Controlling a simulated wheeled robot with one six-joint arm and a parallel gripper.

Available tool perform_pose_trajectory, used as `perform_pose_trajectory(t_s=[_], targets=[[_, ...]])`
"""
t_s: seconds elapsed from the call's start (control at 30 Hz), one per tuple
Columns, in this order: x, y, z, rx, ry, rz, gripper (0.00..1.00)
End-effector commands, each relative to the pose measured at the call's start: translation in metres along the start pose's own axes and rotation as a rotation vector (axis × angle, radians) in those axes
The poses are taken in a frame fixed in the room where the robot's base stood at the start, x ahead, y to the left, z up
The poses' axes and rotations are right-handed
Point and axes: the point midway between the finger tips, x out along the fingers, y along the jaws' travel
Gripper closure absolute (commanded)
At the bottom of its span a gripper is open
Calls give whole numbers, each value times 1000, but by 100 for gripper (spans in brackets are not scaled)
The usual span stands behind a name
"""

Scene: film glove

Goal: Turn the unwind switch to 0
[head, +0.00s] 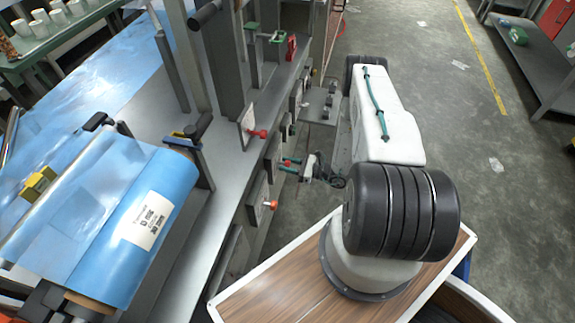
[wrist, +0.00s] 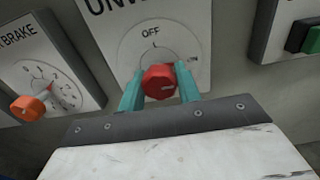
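The unwind switch is a red knob (wrist: 159,82) on a pale plate (wrist: 190,18) with a cut-off label starting "UNW". "OFF" is printed above its dial, and smaller marks are at the right. A short light mark on the knob points roughly right. My gripper (wrist: 160,80) has its two teal fingers on either side of the knob, with no clear gap visible. In the head view my gripper (head: 289,165) reaches the machine's side panel.
An orange brake knob (wrist: 28,108) is close on the left, and a box with green and black buttons (wrist: 312,38) is on the right. In the head view a blue film roll (head: 125,235) lies on the machine. Grey floor (head: 470,150) is open at right.

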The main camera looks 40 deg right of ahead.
Motion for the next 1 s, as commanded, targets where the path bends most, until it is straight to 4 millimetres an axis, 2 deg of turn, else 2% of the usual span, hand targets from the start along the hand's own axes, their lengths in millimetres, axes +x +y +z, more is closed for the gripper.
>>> perform_pose_trajectory(t_s=[0.27,0.47,1.0], targets=[[0,0,0,-14,0,0,89],[-1,0,0,-88,0,0,89],[-1,-1,0,-554,0,-1,89]])
